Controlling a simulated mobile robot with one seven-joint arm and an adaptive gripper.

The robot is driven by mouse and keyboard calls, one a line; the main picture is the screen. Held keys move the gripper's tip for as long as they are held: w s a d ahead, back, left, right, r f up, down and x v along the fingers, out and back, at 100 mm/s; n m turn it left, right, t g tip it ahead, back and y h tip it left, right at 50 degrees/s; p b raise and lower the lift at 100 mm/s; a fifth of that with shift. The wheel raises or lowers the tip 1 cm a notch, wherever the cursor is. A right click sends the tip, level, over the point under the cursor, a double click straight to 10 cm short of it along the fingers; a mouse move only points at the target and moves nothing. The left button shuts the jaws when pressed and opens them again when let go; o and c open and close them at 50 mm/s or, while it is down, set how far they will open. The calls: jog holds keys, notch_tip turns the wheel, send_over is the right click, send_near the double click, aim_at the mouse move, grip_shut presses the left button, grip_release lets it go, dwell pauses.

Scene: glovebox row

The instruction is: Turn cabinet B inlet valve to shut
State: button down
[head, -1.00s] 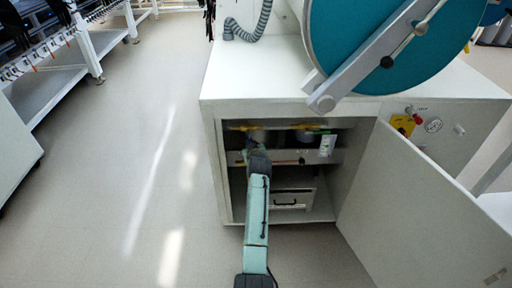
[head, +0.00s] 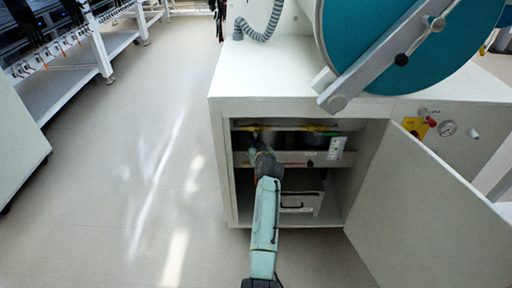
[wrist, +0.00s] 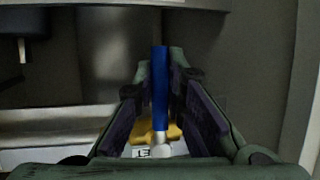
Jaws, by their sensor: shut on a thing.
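In the wrist view, a blue valve lever (wrist: 160,88) stands between the fingers of my gripper (wrist: 160,72), which is shut on it. The lever points away from a yellow valve body (wrist: 172,132) with a silver stem end at the lever's base. A white label (wrist: 143,152), partly hidden, shows the letters "LE". In the head view, my gripper (head: 257,142) is inside the open cabinet (head: 216,165), at the left of its upper part. My wrist hides the lever there. Whether this is cabinet B cannot be read.
The cabinet door (head: 425,210) stands open to the right. A yellow pipe (head: 305,129) runs along the top of the opening, with a white tag (head: 337,148) at right. A drawer box (head: 300,200) sits below. The floor (head: 150,190) at left is clear.

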jog(key=c, duration=1.6)
grip_release()
jog(key=shift+a, duration=0.1)
jog(key=shift+c, duration=0.2)
jog(key=v, duration=1.2)
jog(key=shift+r, duration=0.1)
